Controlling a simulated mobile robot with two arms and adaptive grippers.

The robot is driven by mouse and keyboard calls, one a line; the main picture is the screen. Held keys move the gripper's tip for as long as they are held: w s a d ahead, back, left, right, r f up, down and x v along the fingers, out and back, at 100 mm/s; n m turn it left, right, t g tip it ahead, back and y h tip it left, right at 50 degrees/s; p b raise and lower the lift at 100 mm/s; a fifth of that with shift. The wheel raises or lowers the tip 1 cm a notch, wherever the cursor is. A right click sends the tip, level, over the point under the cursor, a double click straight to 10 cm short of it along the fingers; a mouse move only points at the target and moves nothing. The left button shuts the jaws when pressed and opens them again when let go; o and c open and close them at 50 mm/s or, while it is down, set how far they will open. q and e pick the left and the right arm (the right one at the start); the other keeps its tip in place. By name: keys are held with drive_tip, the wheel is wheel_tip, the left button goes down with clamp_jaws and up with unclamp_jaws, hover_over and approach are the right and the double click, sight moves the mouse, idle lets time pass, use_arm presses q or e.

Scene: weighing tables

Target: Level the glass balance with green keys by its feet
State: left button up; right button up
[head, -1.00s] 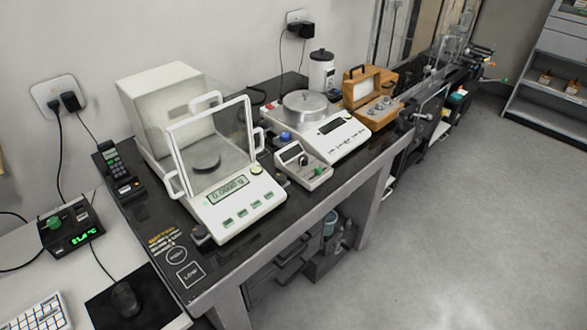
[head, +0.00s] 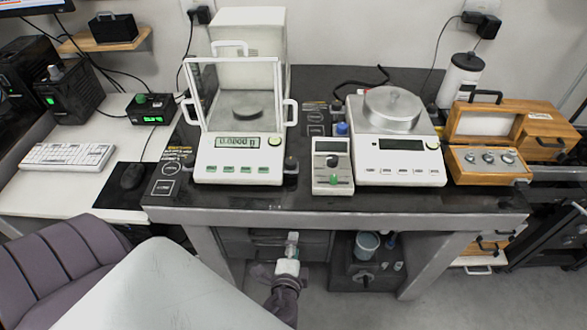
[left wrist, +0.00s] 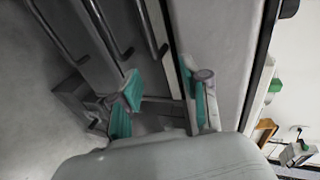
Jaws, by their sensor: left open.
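The glass balance (head: 238,158) with green keys stands on the black tabletop, left of centre in the head view. It is a white body with a framed glass front, a round pan and a display that seems to read 0.0000 g. A dark foot knob (head: 291,166) shows at its front right corner; the front left foot is hard to make out. My left gripper (head: 291,243) is low in front of the table, below its front edge and apart from the balance. In the left wrist view its teal-padded fingers (left wrist: 163,92) are open and empty. My right gripper is out of view.
A small grey meter (head: 332,172) stands close to the balance's right, beside a larger white balance (head: 397,160) and a wooden weight box (head: 488,162). The table's front edge (head: 340,216) lies above my gripper. Drawers and a dark bin (head: 366,275) are underneath.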

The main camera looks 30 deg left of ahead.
sight(290, 168)
use_arm(q)
drive_tip(key=r+t+y, duration=0.1)
drive_tip(key=r, duration=0.3)
drive_tip(key=w+a+r+t+y, duration=0.1)
drive_tip(key=r, duration=0.4)
drive_tip(key=a+r+t+y, duration=0.1)
drive_tip(key=r, duration=0.4)
drive_tip(key=shift+w+a+r, duration=0.2)
drive_tip(key=shift+w+r, duration=0.05)
drive_tip(key=p+x, duration=0.3)
drive_tip(key=x, duration=0.9)
drive_tip(key=shift+w+a, duration=0.2)
drive_tip(key=shift+w, duration=0.2)
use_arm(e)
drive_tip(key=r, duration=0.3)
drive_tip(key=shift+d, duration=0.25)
